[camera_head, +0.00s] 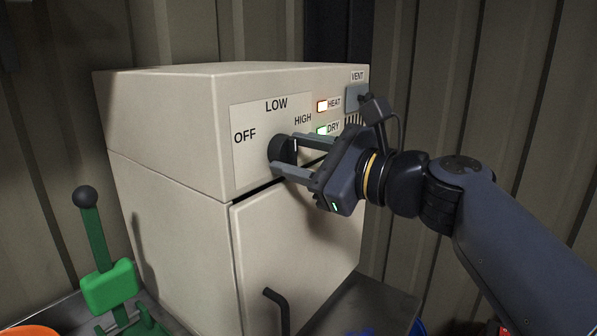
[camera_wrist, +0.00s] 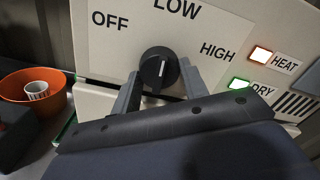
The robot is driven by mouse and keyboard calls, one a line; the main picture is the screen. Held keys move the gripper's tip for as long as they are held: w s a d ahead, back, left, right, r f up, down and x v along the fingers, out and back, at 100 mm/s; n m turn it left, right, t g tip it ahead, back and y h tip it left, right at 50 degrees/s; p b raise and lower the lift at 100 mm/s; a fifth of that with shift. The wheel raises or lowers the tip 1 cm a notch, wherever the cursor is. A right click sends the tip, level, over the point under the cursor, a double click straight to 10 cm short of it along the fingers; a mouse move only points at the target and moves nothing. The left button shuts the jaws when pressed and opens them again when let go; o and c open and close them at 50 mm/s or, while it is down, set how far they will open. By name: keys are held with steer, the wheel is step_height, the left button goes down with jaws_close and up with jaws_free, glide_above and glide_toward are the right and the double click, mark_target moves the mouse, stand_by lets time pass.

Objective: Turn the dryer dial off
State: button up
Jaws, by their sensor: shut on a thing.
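The dryer dial (camera_head: 280,149) is a round black knob on the cream dryer's control panel, below the labels OFF, LOW and HIGH. In the wrist view the dial (camera_wrist: 150,66) shows a short white mark on its face; which label it points at is hard to tell. My gripper (camera_head: 284,153) reaches in from the right, one grey finger on each side of the dial, shut on it. In the wrist view the fingers of my gripper (camera_wrist: 161,84) flank the dial's lower part. The HEAT lamp (camera_head: 322,106) glows orange and the DRY lamp (camera_head: 322,130) glows green.
The dryer (camera_head: 160,130) has a closed lower door with a black handle (camera_head: 277,308). A grey VENT part (camera_head: 356,98) sits right of the lamps, close to my wrist. A green lever with a black ball (camera_head: 95,240) stands at left. An orange bucket (camera_wrist: 35,105) holds a white cup (camera_wrist: 37,91).

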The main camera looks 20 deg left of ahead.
steer(key=n+b, duration=0.2)
steer(key=n, duration=0.1)
steer(key=n+b, duration=0.2)
steer(key=shift+f+n, duration=0.2)
steer(key=shift+n, duration=0.2)
steer(key=n+b, duration=0.4)
steer(key=n, duration=0.1)
steer(key=shift+r, duration=0.2)
steer(key=shift+n, duration=0.3)
steer(key=o, duration=1)
steer(key=shift+c, duration=0.2)
steer(key=shift+r, duration=0.1)
steer(key=b+v, duration=0.1)
steer(key=v, duration=0.9)
steer(key=shift+d, duration=0.4)
